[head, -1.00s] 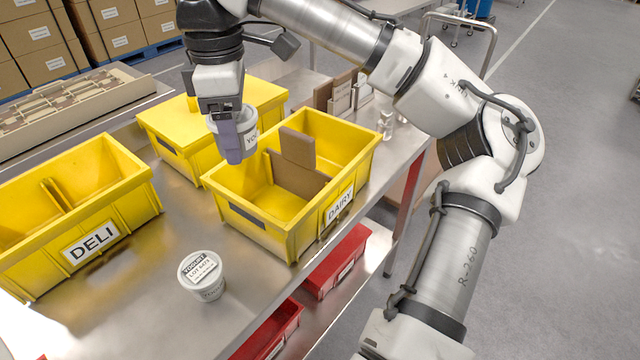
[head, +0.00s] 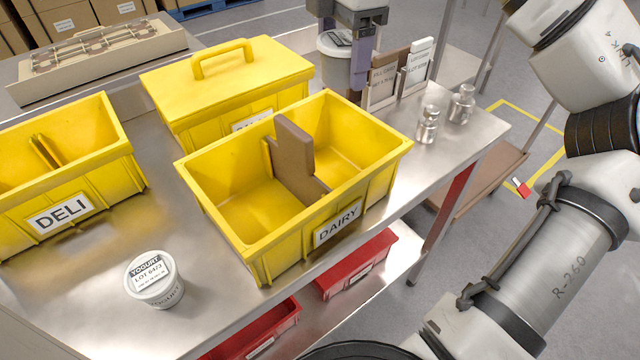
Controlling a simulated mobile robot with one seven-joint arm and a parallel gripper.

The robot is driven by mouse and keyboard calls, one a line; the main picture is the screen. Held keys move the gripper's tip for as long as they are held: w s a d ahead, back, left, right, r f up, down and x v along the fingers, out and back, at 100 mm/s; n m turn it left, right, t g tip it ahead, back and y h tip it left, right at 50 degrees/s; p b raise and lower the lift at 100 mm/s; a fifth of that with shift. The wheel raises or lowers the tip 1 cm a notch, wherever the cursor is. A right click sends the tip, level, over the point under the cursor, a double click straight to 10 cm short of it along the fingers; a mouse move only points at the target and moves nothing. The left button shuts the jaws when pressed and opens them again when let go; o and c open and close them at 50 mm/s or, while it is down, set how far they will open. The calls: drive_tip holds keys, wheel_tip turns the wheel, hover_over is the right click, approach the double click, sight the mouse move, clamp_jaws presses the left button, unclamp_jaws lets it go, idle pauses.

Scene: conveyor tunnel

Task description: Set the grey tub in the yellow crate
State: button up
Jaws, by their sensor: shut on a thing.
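My gripper (head: 356,62) is shut on a light grey tub (head: 335,58), held upright at the top of the head view. One finger covers the tub's right side, and the arm hides part of its top. In the picture, the tub is beyond the far rim of the yellow DAIRY crate (head: 290,232), just right of the lidded yellow crate. The DAIRY crate is open, with a brown divider (head: 294,155) between two empty-looking compartments. Another open yellow crate, marked DELI (head: 100,190), stands at left. A second pale tub (head: 154,279), labelled YOGURT, stands on the steel table in front.
The lidded yellow crate (head: 225,85) with a raised handle stands behind the DAIRY crate. Cards in a rack (head: 400,75) and two metal weights (head: 428,124) (head: 461,104) stand at the right. Red bins (head: 355,265) sit below. Table (head: 215,300) in front is clear around the yogurt tub.

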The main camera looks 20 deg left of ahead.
sight(336, 177)
wheel_tip(336, 177, down, 20)
drive_tip(key=shift+r+b, duration=0.15)
drive_tip(key=shift+b, duration=0.55)
drive_tip(key=o, duration=1.4)
wheel_tip(336, 177, up, 12)
